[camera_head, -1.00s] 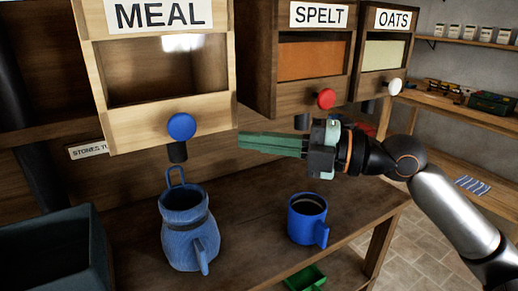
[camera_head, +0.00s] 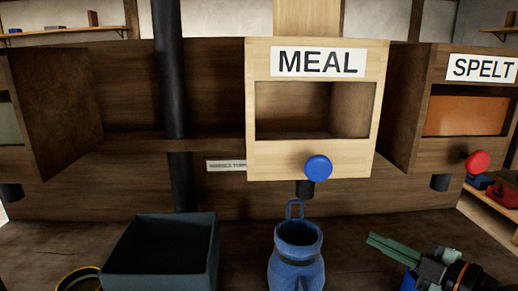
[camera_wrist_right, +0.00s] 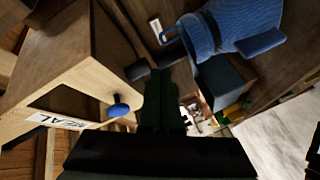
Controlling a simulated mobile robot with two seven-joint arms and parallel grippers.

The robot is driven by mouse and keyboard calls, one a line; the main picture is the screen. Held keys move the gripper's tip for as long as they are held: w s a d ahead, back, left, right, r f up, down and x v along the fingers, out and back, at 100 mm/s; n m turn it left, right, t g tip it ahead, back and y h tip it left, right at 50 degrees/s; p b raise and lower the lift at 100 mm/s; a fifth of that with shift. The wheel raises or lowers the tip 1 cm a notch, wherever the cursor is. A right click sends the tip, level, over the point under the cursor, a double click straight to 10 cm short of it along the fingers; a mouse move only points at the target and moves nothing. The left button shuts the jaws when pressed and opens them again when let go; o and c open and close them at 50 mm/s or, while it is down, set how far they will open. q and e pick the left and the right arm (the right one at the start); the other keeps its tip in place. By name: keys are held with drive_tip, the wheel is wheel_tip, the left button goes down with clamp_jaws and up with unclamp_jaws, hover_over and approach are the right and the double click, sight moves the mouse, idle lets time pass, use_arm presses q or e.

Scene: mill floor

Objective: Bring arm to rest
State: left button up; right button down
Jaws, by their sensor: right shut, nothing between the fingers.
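My right gripper (camera_head: 370,239) has green fingers and is at the lower right of the head view. My left gripper is not in view.
The MEAL bin (camera_head: 260,155) with its blue knob (camera_head: 318,167) hangs above the jug. The SPELT bin (camera_head: 440,56) with a red knob (camera_head: 478,162) is at right. A dark crate (camera_head: 160,268) stands left of the jug.

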wheel_tip(320, 180, down, 14)
drive_tip(key=s+m+h+p, duration=0.1)
drive_tip(key=s+m+h, duration=0.15)
drive_tip(key=m, duration=0.45)
drive_tip(key=s+a+f+m+g+h+p, duration=0.1)
drive_tip(key=s+a+f+m+g+h, duration=0.1)
drive_tip(key=s+f, duration=0.7)
drive_tip(key=s+a+f+m+g+h+p, duration=0.2)
drive_tip(key=s+a+f+m, duration=0.3)
drive_tip(key=f, duration=0.7)
drive_tip(key=s+m, duration=0.2)
drive_tip(key=s, duration=0.2)
drive_tip(key=shift+a+g, duration=0.25)
drive_tip(key=shift+g, duration=0.05)
